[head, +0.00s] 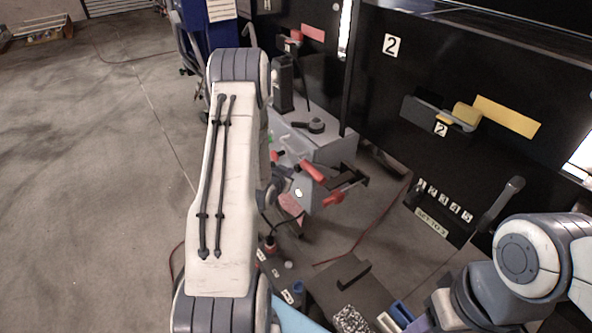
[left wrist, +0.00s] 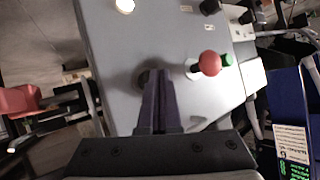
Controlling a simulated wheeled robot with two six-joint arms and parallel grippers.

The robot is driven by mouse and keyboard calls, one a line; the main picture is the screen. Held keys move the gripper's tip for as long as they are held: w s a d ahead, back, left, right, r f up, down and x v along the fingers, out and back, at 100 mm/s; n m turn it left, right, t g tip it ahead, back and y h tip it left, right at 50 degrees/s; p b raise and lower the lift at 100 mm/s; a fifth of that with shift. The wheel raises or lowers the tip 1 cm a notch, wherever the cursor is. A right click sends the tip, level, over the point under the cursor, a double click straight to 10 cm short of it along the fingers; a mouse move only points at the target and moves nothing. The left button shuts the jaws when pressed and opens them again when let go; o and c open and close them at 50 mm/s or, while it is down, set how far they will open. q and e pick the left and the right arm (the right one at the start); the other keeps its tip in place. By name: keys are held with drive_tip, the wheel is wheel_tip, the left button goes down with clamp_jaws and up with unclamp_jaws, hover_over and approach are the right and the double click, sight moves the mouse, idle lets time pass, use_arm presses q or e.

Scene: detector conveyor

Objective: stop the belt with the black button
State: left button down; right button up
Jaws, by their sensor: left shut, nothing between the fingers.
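The grey control panel (left wrist: 110,60) fills the middle of the left wrist view. My left gripper (left wrist: 163,78) is shut and empty, with its tips over the panel face. A dark round button (left wrist: 143,77), which looks like the black one, sits beside the fingertips and is partly covered by them; I cannot tell whether they touch. A red mushroom button (left wrist: 209,63) is to the right, with a green button (left wrist: 228,60) next to it. A lit white button (left wrist: 125,5) is at the top. In the head view the panel box (head: 313,194) is partly hidden by my left arm.
A black machine wall (head: 400,80) with number labels stands at the right. A grey box with a black knob (head: 316,125) is behind the panel. Red handles (head: 313,171) stick out nearby. Open floor (head: 90,180) lies at the left.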

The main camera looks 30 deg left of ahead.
use_arm(q)
drive_tip(key=shift+w+d, duration=0.2)
drive_tip(key=shift+w, duration=0.3)
idle(0.7)
idle(0.3)
drive_tip(key=shift+s+a, duration=0.35)
drive_tip(key=shift+s, duration=0.5)
drive_tip(key=shift+s+a+b, duration=0.15)
drive_tip(key=shift+s+a, duration=0.2)
drive_tip(key=shift+s, duration=0.45)
drive_tip(key=shift+s+a+b, duration=0.15)
drive_tip(key=shift+s+a, duration=0.15)
drive_tip(key=shift+s, duration=0.45)
drive_tip(key=shift+s+a+b, duration=0.15)
drive_tip(key=shift+s+a, duration=0.2)
drive_tip(key=shift+s, duration=0.45)
drive_tip(key=shift+d, duration=0.1)
